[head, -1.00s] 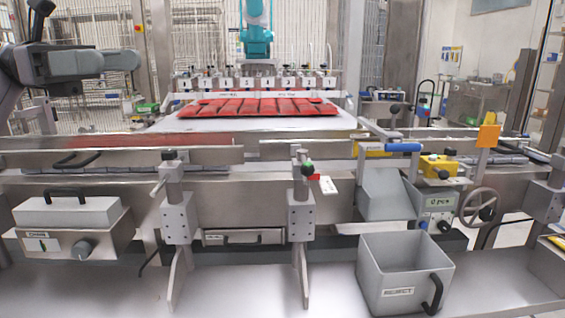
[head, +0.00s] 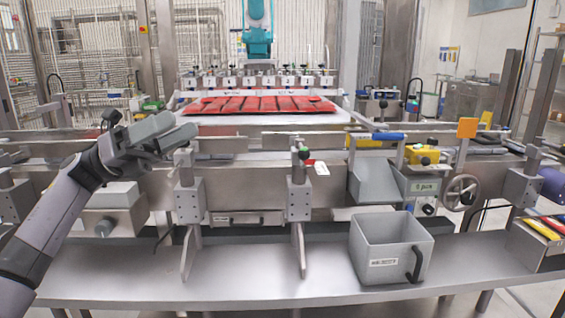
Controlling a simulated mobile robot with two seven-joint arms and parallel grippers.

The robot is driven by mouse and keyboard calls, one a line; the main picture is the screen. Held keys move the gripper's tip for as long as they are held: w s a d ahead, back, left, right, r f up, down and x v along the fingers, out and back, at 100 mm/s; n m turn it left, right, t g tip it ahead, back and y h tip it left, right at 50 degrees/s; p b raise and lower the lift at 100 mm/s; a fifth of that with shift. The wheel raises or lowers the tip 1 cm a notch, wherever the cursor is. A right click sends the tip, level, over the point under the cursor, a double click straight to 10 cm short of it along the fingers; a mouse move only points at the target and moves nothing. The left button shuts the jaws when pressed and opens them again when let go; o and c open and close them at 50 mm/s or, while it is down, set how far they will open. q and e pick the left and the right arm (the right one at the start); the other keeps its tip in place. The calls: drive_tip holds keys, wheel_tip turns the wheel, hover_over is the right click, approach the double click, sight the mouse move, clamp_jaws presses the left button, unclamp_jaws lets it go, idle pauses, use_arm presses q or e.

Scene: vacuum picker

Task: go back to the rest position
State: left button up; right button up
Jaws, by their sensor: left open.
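My left gripper (head: 180,128) is in the left part of the head view, at the end of my grey left arm, which rises from the lower left corner. Its two grey fingers point to the right and are apart, with nothing seen between them. My right gripper is not in the picture.
A grey reject bin (head: 391,262) with a black handle stands on the steel shelf (head: 215,285). Above it are a grey chute (head: 376,182) and a handwheel (head: 461,192). Red packs (head: 258,105) lie under the picker behind.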

use_arm(q)
drive_tip(key=s+f+n+t+y, duration=0.2)
drive_tip(key=f+n+t+y, duration=0.7)
drive_tip(key=f+n, duration=0.85)
drive_tip(key=s+f+n+t+y, duration=0.3)
drive_tip(key=f+n+t+y, duration=0.5)
drive_tip(key=f+n, duration=0.9)
drive_tip(key=s+a+f+n+g+y, duration=0.1)
drive_tip(key=s+f+n+g+y, duration=0.15)
drive_tip(key=s+f+n, duration=0.5)
drive_tip(key=s+f+n+g+y, duration=0.1)
drive_tip(key=s+f+n+g, duration=0.3)
drive_tip(key=s+f, duration=0.7)
drive_tip(key=s+a+r+p, duration=0.1)
drive_tip(key=s+r+p, duration=0.3)
drive_tip(key=r+p, duration=0.8)
drive_tip(key=shift+a+r+p, duration=0.2)
drive_tip(key=shift+r+p, duration=0.15)
drive_tip(key=shift+p, duration=0.5)
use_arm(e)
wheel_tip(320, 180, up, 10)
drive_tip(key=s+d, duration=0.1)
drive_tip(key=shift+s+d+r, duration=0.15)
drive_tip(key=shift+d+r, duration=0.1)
use_arm(q)
drive_tip(key=shift+s+g, duration=0.1)
drive_tip(key=shift+g, duration=0.15)
